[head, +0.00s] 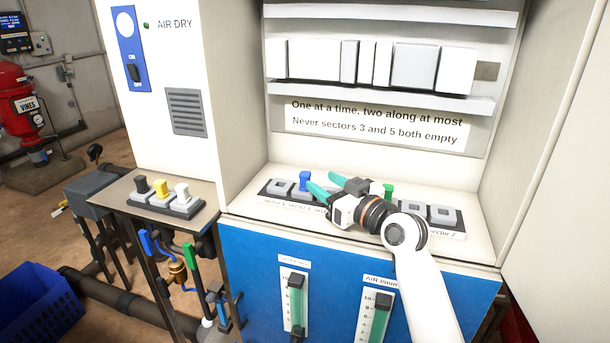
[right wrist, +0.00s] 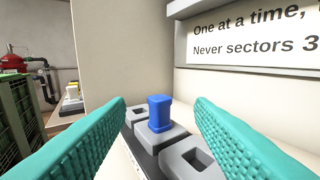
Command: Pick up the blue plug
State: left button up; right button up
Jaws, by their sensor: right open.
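The blue plug (head: 305,180) stands upright in a grey socket of the sector row on the counter. In the right wrist view the blue plug (right wrist: 160,113) is centred between and beyond the two teal fingers. My right gripper (head: 328,187) is open and empty, its fingers pointing left toward the plug, with the fingertips close to it in the head view. It also shows in the right wrist view (right wrist: 160,115). I see no contact between fingers and plug. The left gripper is not in view.
A green plug (head: 388,190) stands further right in the same socket row (head: 443,214), partly behind my right gripper. Black, yellow and white plugs stand in a block (head: 165,201) on the side table. A panel with a printed sign (head: 375,123) rises behind the row.

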aim_at(309, 176)
jog(key=shift+w+a+r, duration=0.1)
jog(key=shift+w+a, duration=0.55)
jog(key=shift+w, duration=0.05)
jog(key=x, duration=0.1)
jog(key=p+x, duration=0.1)
jog(key=x, duration=0.1)
jog(key=p+x, duration=0.1)
jog(key=shift+w+a+f, duration=0.25)
jog(key=shift+f, duration=0.1)
jog(key=shift+w+a+f, duration=0.15)
jog(key=shift+w+a, duration=0.1)
jog(key=shift+w, duration=0.1)
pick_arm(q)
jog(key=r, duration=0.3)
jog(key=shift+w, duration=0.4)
pick_arm(e)
jog(key=shift+d, duration=0.1)
jog(key=shift+c, duration=1.3)
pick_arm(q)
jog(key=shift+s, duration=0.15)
pick_arm(e)
jog(key=c, duration=0.8)
